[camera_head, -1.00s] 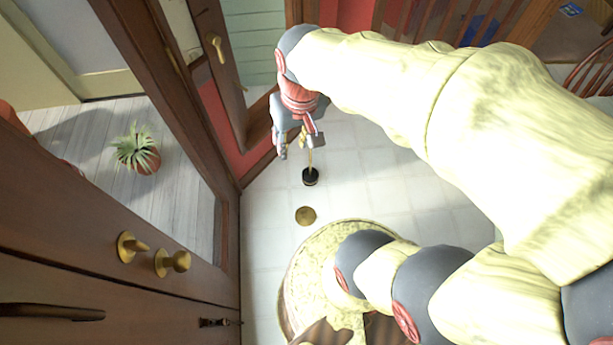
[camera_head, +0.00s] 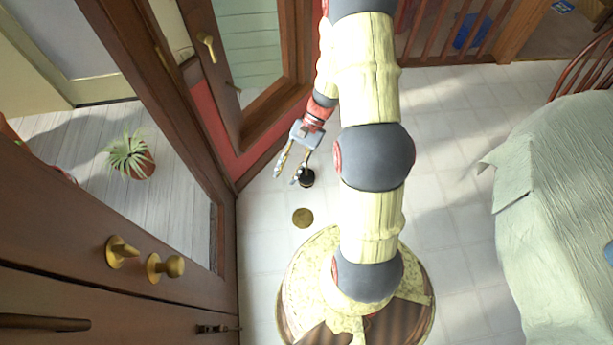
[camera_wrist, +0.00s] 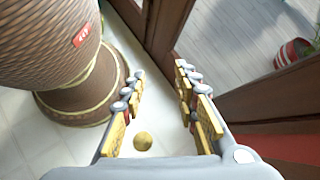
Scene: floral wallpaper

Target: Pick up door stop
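A small black round object (camera_head: 307,178) stands on the pale tiled floor, and a flat-looking round brass piece (camera_head: 303,217) lies nearby. I cannot tell for sure which is the door stop. My gripper (camera_head: 288,173) is open, with its yellow-padded fingers spread and pointing down, just left of the black object in the head view. One finger partly overlaps the black object there; contact cannot be told. In the wrist view, the brass piece (camera_wrist: 143,141) shows on the floor between the spread fingers of my gripper (camera_wrist: 160,72). The black object is not visible there.
A brown wooden door (camera_head: 110,295) with brass knobs stands at the left, and a glazed door frame (camera_head: 215,100) behind the gripper. A potted plant (camera_head: 130,155) sits beyond the doorway. A cloth-covered table (camera_head: 550,200) is at the right. Tiled floor between is clear.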

